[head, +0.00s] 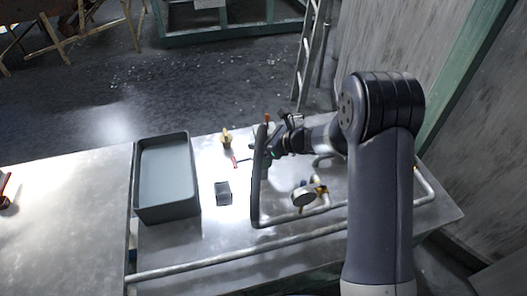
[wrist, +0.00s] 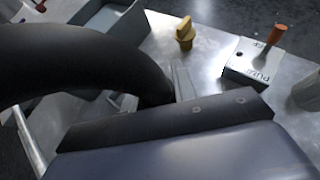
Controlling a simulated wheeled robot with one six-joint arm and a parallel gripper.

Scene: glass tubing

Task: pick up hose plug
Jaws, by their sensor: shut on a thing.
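A thick black hose (head: 257,185) stands out in the head view, running lengthwise beside my gripper (head: 270,152). In the wrist view the black hose (wrist: 85,62) curves in from the left and its end drops down by a pale finger of my gripper (wrist: 178,85). My gripper is shut on this hose end, which I take to be the hose plug. The exact contact is largely hidden by the hose and the dark gripper body.
A grey open bin (head: 167,178) stands left on the metal table (head: 300,245), with a small dark box (head: 223,192) beside it. A yellow knob (wrist: 185,32) and a white block with an orange lever (wrist: 256,68) stand near my gripper. A gauge (head: 304,196) and pipes lie to the right.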

